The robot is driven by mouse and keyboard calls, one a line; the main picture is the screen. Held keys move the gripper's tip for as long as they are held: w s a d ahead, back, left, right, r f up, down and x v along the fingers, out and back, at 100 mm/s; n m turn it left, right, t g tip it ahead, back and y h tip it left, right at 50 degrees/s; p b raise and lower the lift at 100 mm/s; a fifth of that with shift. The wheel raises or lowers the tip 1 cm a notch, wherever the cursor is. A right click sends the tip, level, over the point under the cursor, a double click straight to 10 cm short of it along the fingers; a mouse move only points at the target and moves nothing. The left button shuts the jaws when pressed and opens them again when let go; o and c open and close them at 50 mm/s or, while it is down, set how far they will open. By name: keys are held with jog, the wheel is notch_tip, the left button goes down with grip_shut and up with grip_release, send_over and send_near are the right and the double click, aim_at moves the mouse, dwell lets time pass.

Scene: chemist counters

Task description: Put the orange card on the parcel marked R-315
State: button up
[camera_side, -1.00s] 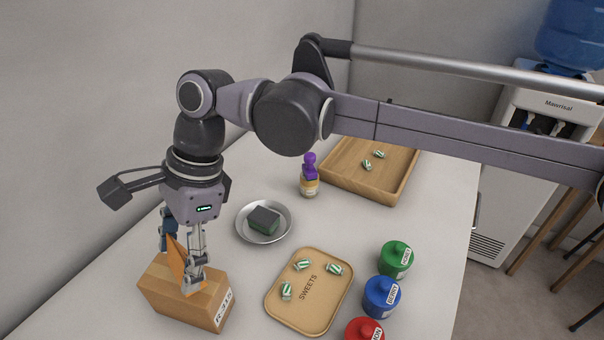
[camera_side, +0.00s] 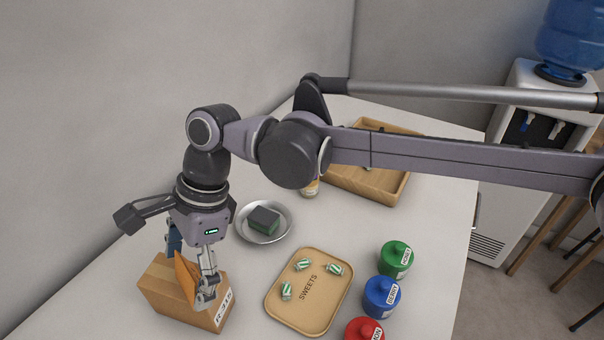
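The parcel (camera_side: 160,290), a brown cardboard box, sits on the counter at the lower left; its white label reads R-315. The orange card (camera_side: 186,277) stands tilted over the parcel's top, between the fingers of my gripper (camera_side: 190,290). My gripper points down and is shut on the card. The card's lower edge is at or just above the parcel's top; I cannot tell whether it touches. Part of the card is hidden behind the near finger.
A metal dish (camera_side: 283,231) with a dark green sponge (camera_side: 264,219) is right of the parcel. A SWEETS tray (camera_side: 330,311) holds wrapped sweets. Green (camera_side: 394,260), blue (camera_side: 380,298) and red (camera_side: 362,330) jars stand further right. A wooden tray (camera_side: 388,196) and a bottle (camera_side: 310,188) are behind.

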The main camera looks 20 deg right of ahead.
jog(key=v, duration=1.1)
jog(key=w+d+r+n+t, duration=0.1)
jog(key=w+d+r+n, duration=0.15)
jog(key=d, duration=0.55)
jog(key=w+d+r+n+t, duration=0.1)
jog(key=w+d+t, duration=0.15)
jog(key=d, duration=0.55)
jog(key=d+n+t, duration=0.2)
jog(key=d+n, duration=0.1)
jog(key=d, duration=0.9)
jog(key=s+d+f+n+t+h, duration=0.1)
jog(key=s+d+f+n, duration=0.1)
jog(key=s+d+f, duration=0.2)
jog(key=s+d+f+n+t+h, duration=0.1)
jog(key=s+d+f, duration=0.3)
jog(key=d, duration=0.7)
jog(key=s+d+f+n+t+h, duration=0.1)
jog(key=s+d+f+n, duration=0.3)
jog(key=d, duration=0.4)
jog(key=shift+f+h, duration=0.4)
jog(key=shift+h, duration=0.2)
jog(key=shift+w+d+t, duration=0.1)
jog(key=shift+t, duration=0.15)
